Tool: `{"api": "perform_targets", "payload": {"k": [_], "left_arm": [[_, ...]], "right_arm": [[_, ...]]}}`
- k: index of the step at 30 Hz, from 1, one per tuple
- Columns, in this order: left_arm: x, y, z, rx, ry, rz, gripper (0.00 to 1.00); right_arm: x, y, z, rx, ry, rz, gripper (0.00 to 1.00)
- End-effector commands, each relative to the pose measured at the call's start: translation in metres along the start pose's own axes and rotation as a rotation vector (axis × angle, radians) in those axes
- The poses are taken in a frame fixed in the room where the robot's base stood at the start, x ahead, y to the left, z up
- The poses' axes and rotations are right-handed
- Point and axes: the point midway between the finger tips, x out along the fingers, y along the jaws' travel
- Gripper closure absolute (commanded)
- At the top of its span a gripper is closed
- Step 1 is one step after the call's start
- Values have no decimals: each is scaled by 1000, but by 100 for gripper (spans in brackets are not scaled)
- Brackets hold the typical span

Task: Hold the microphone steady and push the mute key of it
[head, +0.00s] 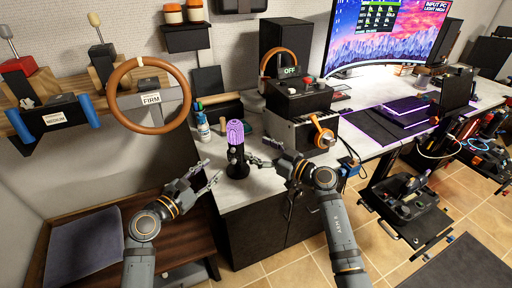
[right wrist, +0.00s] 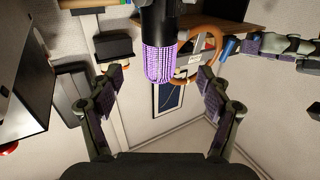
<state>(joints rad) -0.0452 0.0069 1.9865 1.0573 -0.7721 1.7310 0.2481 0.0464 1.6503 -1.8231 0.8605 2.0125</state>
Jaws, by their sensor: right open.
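The microphone (head: 236,150) stands upright near the left end of the desk, with a glowing purple head and a black body and base. Its mute key cannot be made out. In the right wrist view the microphone (right wrist: 159,52) hangs upside down in the picture, beyond and between the fingers. My left gripper (head: 212,174) is just left of the microphone, apart from it, with its fingers spread. My right gripper (head: 262,152) is open just right of the microphone, its fingers pointing toward it. The right wrist view shows its fingers (right wrist: 160,100) wide apart with nothing between the tips.
A control box with an orange lever (head: 320,132) stands to the right, close to my right arm. The desk's front edge (head: 235,202) lies below the microphone.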

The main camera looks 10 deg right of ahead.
Motion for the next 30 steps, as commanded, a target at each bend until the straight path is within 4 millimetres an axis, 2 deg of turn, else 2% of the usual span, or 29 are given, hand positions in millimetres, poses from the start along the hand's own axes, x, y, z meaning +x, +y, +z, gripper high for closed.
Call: {"api": "perform_targets", "payload": {"k": [4, 9, 15, 21, 28, 30], "left_arm": [[0, 0, 0, 0, 0, 0, 62], [0, 0, 0, 0, 0, 0, 62], [0, 0, 0, 0, 0, 0, 62], [0, 0, 0, 0, 0, 0, 62], [0, 0, 0, 0, 0, 0, 62], [0, 0, 0, 0, 0, 0, 62]], "right_arm": [[19, 0, -2, 2, 5, 0, 22], [55, 0, -3, 2, 5, 0, 22], [89, 1, -2, -1, 3, 2, 22], [102, 0, -1, -1, 2, 1, 22], [103, 1, -1, -2, 2, 2, 22], [103, 1, -1, -2, 2, 2, 30]]}}
